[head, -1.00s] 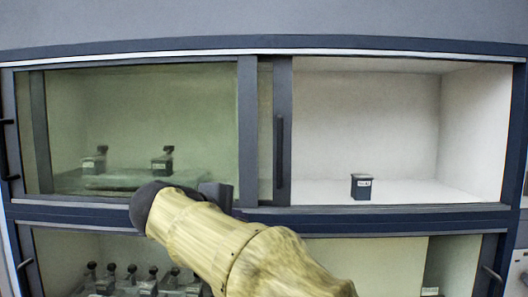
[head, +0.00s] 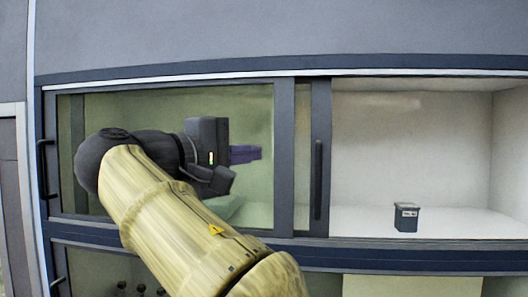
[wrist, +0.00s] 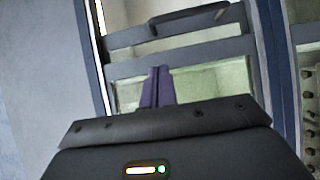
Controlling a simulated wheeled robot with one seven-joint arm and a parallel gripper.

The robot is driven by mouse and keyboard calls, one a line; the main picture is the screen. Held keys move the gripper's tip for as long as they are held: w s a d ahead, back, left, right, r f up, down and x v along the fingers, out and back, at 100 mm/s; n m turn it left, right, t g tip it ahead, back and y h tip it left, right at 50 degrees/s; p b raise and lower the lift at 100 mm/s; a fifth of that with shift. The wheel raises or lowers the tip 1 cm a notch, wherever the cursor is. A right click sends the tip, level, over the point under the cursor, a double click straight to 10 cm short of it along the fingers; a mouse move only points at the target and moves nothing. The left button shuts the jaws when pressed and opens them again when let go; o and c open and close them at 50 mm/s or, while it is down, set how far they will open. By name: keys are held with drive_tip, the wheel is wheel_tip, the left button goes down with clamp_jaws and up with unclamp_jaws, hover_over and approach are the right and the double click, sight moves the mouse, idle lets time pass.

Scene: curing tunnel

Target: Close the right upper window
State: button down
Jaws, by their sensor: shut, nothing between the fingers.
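The right upper window (head: 321,150) is a dark-framed sliding pane, slid left so that it mostly overlaps the left upper window (head: 285,150). The upper compartment's right side stands open. Its dark vertical handle (head: 318,180) is on the pane's right-hand frame; it also shows at the top of the wrist view (wrist: 188,16). My gripper (head: 258,153) is in front of the left upper glass, left of the handle and apart from it, pointing right. Its purple fingers (wrist: 158,88) are together and empty.
A small dark labelled box (head: 406,218) stands on the white floor of the open compartment. A left handle (head: 44,168) sits at the cabinet's left edge. Lower windows (head: 130,268) lie below.

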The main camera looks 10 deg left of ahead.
drive_tip(key=s+d+p+x, duration=0.1)
drive_tip(key=d+p+x, duration=0.1)
drive_tip(key=x, duration=0.9)
drive_tip(key=shift+d+p, duration=0.25)
drive_tip(key=shift+p, duration=0.55)
drive_tip(key=shift+d, duration=0.1)
